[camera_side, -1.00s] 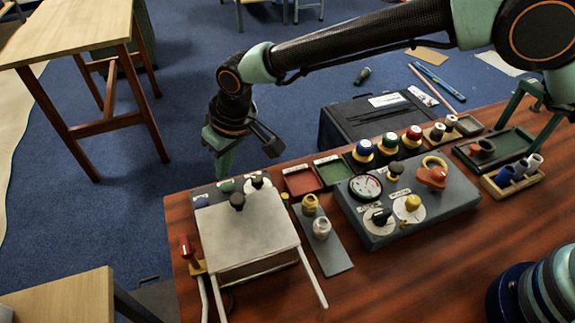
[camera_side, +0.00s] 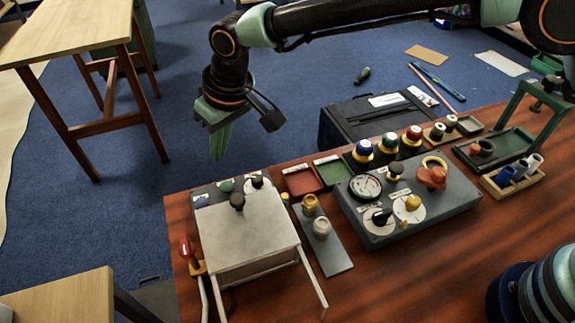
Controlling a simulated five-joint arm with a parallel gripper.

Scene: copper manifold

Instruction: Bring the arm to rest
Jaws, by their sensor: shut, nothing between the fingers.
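My gripper (camera_side: 219,143) hangs from my arm at the upper left of the side view, pointing down. Its green fingers are together with nothing between them. It hangs clear above the far left edge of the brown table (camera_side: 385,275), with the blue floor behind it. It touches nothing that I can see. A dark boxy part sticks out to the right of the wrist.
Below my gripper stands a white-topped stand (camera_side: 248,228) with black knobs. Right of it are a grey control box (camera_side: 408,205) with a gauge, a red tray (camera_side: 302,180) and a green tray (camera_side: 332,169). A black case (camera_side: 375,122) lies behind the table.

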